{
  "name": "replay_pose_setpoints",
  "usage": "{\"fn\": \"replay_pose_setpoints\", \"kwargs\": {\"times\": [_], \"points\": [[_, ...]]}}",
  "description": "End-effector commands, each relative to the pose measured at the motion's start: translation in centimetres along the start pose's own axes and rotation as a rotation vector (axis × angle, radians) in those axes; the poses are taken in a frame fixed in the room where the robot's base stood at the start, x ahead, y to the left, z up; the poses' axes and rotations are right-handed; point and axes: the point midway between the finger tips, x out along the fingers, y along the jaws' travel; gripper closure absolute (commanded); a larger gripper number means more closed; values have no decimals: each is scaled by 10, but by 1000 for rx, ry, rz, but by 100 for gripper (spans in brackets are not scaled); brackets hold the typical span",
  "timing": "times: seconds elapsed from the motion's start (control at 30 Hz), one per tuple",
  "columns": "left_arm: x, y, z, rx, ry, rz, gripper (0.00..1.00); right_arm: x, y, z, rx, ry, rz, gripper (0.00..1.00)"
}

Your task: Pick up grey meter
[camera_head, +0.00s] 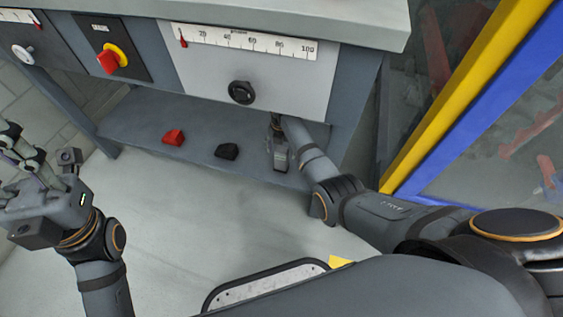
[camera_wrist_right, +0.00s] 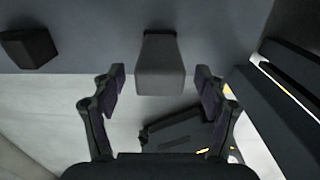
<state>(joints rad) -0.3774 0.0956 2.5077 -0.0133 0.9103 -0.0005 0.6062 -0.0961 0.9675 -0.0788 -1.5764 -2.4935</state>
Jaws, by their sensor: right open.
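The grey meter (camera_wrist_right: 160,68) is a plain block with a dark end. In the right wrist view it lies on the shelf ahead, centred between the fingertips of my right gripper (camera_wrist_right: 160,80). The fingers are spread wide, one on each side, with a gap to the block. In the head view the grey meter (camera_head: 280,158) is near the shelf's front edge, at the end of my right arm. There my right gripper is partly hidden under the bench panel. My left gripper (camera_head: 45,160) is at the far left, away from the shelf, with its fingers apart and empty.
A black block (camera_head: 227,151) and a red block (camera_head: 174,137) lie on the lower shelf (camera_head: 135,130) to the left. The bench panel (camera_head: 245,75), with a knob and a scale, overhangs it. A yellow and blue frame (camera_head: 455,95) stands at the right. Floor in front is clear.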

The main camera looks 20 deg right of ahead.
Motion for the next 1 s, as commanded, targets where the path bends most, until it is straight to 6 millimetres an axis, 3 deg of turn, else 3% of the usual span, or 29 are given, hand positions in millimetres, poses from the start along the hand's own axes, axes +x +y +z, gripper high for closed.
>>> {"fn": "replay_pose_setpoints", "kwargs": {"times": [0.03, 0.33, 0.6, 0.83, 1.0], "points": [[-8, 1, -2, 3, 13, 1, 60, 11, 0, 0, 0, 1, -1, 26], [-12, 2, -4, 9, 28, 3, 60, 21, 0, 0, 1, 0, 0, 26], [-42, 6, 0, 27, 27, 2, 60, 67, 0, 0, 1, 1, -1, 26], [-39, 6, 0, 30, 25, 2, 60, 65, 0, 0, 1, -1, 1, 26], [-39, 6, 0, 30, 26, 2, 60, 65, 0, 0, 1, -1, 0, 50]]}}
